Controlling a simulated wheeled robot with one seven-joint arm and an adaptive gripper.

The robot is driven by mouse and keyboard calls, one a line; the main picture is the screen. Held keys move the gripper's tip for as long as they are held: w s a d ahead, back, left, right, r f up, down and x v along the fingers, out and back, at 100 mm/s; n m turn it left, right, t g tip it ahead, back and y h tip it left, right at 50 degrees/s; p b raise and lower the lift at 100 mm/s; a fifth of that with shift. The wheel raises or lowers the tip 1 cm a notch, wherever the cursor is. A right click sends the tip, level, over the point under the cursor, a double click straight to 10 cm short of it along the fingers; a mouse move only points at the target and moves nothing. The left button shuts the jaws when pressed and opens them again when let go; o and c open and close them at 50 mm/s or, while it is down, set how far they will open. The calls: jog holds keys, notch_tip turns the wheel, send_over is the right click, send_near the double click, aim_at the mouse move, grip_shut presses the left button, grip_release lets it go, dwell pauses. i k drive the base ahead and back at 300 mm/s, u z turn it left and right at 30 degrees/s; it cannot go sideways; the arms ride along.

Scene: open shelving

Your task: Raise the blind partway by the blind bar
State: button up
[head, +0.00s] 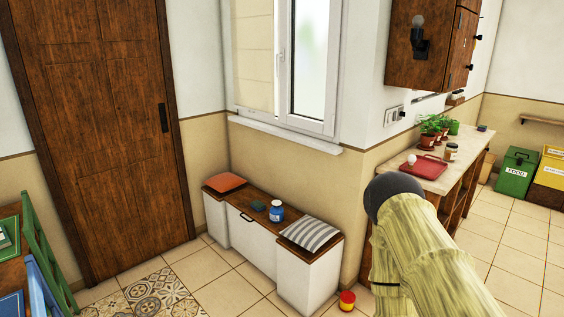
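A pale beige blind (252,58) covers the left pane of the window in the head view, with faint horizontal lines across it. It hangs down close to the bottom of the window frame. I cannot clearly make out a separate blind bar at its lower edge. My arm, in a yellow-green sleeve with a dark rounded end, shows at the lower right, well apart from the blind. No gripper fingers are visible.
Below the window stands a low bench (262,232) with an orange cushion (225,182), a blue jar (276,211) and a striped cushion (310,234). A wooden counter (412,172) and wall cabinet (432,45) are on the right.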

aim_at(251, 96)
jog(key=z, duration=0.2)
jog(key=i, duration=2.15)
jog(key=u, duration=0.85)
jog(key=i, duration=1.2)
jog(key=u, duration=0.6)
